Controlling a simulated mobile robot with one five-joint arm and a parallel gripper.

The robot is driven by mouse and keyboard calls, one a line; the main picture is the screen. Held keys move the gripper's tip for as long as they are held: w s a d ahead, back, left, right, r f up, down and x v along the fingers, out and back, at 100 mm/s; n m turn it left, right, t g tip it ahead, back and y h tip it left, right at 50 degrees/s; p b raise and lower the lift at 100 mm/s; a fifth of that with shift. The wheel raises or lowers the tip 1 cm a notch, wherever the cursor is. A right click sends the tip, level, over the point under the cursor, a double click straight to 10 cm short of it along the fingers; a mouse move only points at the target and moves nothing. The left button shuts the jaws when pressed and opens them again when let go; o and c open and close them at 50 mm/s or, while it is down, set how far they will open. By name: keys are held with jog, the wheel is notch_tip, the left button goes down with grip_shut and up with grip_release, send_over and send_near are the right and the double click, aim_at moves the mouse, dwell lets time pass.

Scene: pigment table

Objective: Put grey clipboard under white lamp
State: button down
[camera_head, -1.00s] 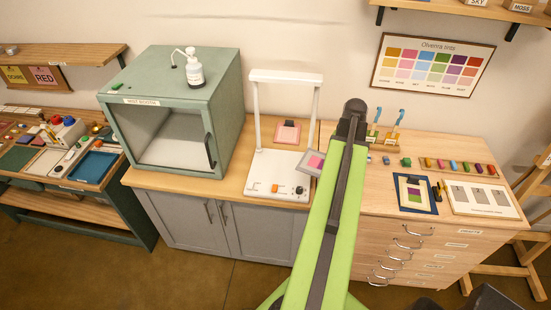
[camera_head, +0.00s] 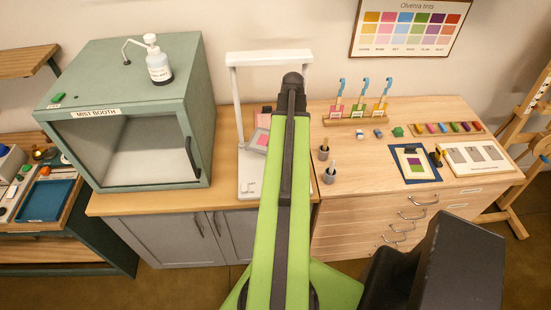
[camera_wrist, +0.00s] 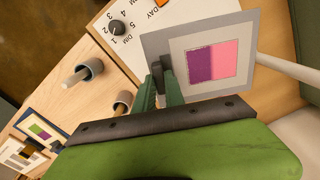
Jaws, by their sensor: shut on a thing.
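The grey clipboard (camera_wrist: 153,43) is in my gripper (camera_wrist: 161,82) in the wrist view, tilted, with a purple and pink swatch on it. The fingers are shut on its edge. In the head view the clipboard (camera_head: 249,141) shows partly beside my arm, which hides my gripper. The white lamp (camera_head: 270,58) is an arch with two posts and a top bar. In the head view the clipboard appears below the bar, between the posts. The lamp's base (camera_wrist: 112,50) with its dial lies below the clipboard in the wrist view. Their exact height gap cannot be told.
The green mist booth (camera_head: 195,100) stands close on the left. Two small grey pots (camera_head: 330,175) stand to the right, and brushes on a rack (camera_head: 355,121) are farther back. A lamp post (camera_wrist: 290,68) is near the clipboard.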

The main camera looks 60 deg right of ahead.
notch_tip(320, 180, down, 10)
jog(key=b, duration=0.8)
jog(key=shift+r+b, duration=0.15)
jog(key=shift+b, duration=0.2)
jog(key=shift+r, duration=0.2)
jog(key=shift+f, duration=0.15)
jog(key=c, duration=1.9)
grip_release()
jog(key=shift+f, duration=0.1)
jog(key=o, duration=0.5)
jog(key=shift+r, duration=0.2)
notch_tip(320, 180, up, 12)
jog(key=p, duration=1.2)
jog(key=shift+r+p, duration=0.15)
jog(key=shift+p, duration=0.15)
